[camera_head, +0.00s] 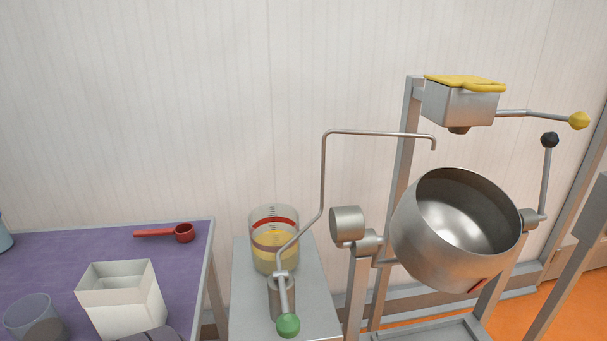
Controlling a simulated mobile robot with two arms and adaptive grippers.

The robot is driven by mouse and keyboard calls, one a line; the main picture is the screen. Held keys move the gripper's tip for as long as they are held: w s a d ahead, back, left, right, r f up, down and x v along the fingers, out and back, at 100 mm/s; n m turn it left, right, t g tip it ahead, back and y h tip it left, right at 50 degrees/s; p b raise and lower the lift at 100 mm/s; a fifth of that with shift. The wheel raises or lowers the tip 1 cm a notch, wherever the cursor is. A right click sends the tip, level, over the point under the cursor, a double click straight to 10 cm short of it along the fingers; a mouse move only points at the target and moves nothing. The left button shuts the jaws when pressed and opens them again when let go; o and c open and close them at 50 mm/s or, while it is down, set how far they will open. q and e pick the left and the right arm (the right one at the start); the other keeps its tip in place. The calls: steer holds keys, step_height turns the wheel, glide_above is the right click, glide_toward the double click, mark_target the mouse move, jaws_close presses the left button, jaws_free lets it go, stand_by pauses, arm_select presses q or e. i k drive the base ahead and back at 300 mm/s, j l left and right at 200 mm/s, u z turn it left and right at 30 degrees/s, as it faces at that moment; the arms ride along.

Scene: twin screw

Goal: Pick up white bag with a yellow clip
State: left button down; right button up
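A white open-topped bag (122,301) stands upright on the purple tabletop (60,262) at the lower left. Its square mouth faces up. I see no yellow clip on its visible sides. A dark grey shape (160,335) at the bottom edge covers part of its base, and I cannot tell what it is. I cannot make out either of my grippers in this view.
A red scoop (183,233) lies behind the bag, and a clear cup (32,316) stands left of it. Right of the table are a glass beaker (274,245), a green-knobbed lever (288,324) and a tilted steel kettle (440,262) below a yellow-lidded hopper (460,104).

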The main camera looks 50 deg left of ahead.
mark_target(121, 298)
steer(key=u, duration=2.7)
